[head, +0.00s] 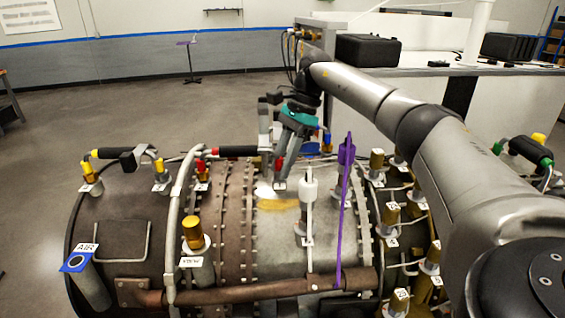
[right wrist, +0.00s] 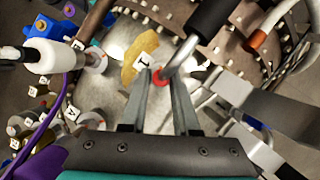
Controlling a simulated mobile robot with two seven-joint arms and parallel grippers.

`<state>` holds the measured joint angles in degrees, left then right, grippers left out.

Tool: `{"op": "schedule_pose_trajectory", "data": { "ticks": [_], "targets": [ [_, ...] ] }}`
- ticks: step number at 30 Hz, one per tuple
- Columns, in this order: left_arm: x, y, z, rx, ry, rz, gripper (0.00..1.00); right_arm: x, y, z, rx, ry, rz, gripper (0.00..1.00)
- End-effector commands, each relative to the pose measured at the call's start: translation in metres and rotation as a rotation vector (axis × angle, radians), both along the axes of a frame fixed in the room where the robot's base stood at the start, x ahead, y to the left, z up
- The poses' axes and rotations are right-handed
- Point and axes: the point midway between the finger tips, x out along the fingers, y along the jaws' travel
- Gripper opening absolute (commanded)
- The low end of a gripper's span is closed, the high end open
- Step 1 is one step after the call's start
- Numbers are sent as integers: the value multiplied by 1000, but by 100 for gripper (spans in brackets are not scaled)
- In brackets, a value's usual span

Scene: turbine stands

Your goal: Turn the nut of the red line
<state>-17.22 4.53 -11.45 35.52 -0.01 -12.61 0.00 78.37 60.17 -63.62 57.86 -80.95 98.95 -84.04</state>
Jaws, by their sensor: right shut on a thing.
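The red line has a black sleeve (head: 238,151) with a red band at its left end, above the turbine's top. It shows in the right wrist view as a black sleeve (right wrist: 211,15) on a bent grey pipe that ends at the red nut (right wrist: 160,79). My right gripper (right wrist: 159,76) has one finger on each side of the red nut, shut on it. In the head view my right gripper (head: 279,176) reaches down from the right; its fingers largely hide that end of the line. My left gripper shows in neither view.
A white-capped fitting (head: 308,190) and a purple line (head: 344,195) stand close to the right of the gripper. The yellow line's black sleeve (head: 120,153) is at the far left. Brass fittings (head: 376,161) crowd the turbine's right side. Open floor (head: 60,120) lies at the left.

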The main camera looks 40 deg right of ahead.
Motion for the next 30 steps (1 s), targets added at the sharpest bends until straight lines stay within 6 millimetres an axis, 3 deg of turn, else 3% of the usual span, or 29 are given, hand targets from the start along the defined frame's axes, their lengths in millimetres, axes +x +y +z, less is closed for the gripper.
{"op": "schedule_pose_trajectory", "data": {
  "ticks": [5,18,30],
  "targets": [
    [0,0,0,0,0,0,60,-1,0,0,-1,1,-48,0],
    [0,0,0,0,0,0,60,-4,1,-1,-2,1,-373,0],
    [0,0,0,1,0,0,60,-3,1,0,1,0,-418,0]
  ]
}}
